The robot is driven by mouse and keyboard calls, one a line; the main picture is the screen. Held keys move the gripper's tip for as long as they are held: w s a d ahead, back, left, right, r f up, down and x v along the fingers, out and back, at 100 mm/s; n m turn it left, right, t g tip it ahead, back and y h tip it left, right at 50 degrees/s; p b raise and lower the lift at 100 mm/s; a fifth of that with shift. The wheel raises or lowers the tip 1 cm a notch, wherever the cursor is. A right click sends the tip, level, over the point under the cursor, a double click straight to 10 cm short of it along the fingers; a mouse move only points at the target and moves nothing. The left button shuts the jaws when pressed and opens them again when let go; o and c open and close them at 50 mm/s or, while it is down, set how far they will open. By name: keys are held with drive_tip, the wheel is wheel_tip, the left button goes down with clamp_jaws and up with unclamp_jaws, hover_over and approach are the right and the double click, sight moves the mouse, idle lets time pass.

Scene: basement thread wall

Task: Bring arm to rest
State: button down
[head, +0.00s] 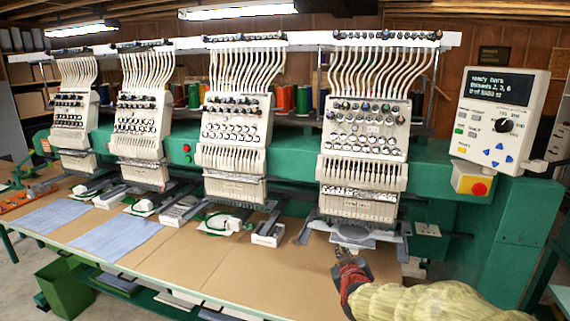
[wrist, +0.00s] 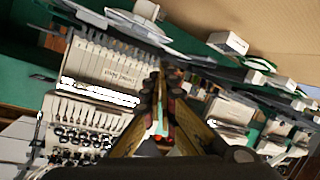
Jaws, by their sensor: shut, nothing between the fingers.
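My gripper (head: 341,254), red and dark, is at the lower middle right of the head view, over the front of the tan worktable (head: 262,276). It is below the rightmost embroidery head (head: 362,150), close to the grey plate (head: 352,238) under that head. Whether it touches the plate or table I cannot tell. My arm, in a pale yellow sleeve, reaches in from the bottom right. In the wrist view my gripper's fingers (wrist: 161,92) are together with nothing between them, and the embroidery heads appear tilted behind them.
Several embroidery heads stand in a row on a green machine frame (head: 495,225). A control panel (head: 500,115) with a lit screen is at the right, above a red stop button (head: 479,189). Blue cloths (head: 118,236) lie on the table at left. A green bin (head: 66,287) stands below.

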drive_tip(key=s+a+r+m+g+y, duration=0.1)
drive_tip(key=s+r+g, duration=0.1)
drive_tip(key=s, duration=0.7)
drive_tip(key=s+r+m+g+y, duration=0.1)
drive_tip(key=s+r+g, duration=0.15)
drive_tip(key=s, duration=0.75)
drive_tip(key=s+d+f+m+g, duration=0.1)
drive_tip(key=s+g, duration=0.1)
drive_tip(key=s, duration=0.9)
drive_tip(key=s+d+f+m+g+h+p, duration=0.1)
drive_tip(key=s+d+g, duration=0.1)
drive_tip(key=s, duration=0.8)
drive_tip(key=shift+s+f, duration=0.25)
drive_tip(key=shift+s, duration=0.15)
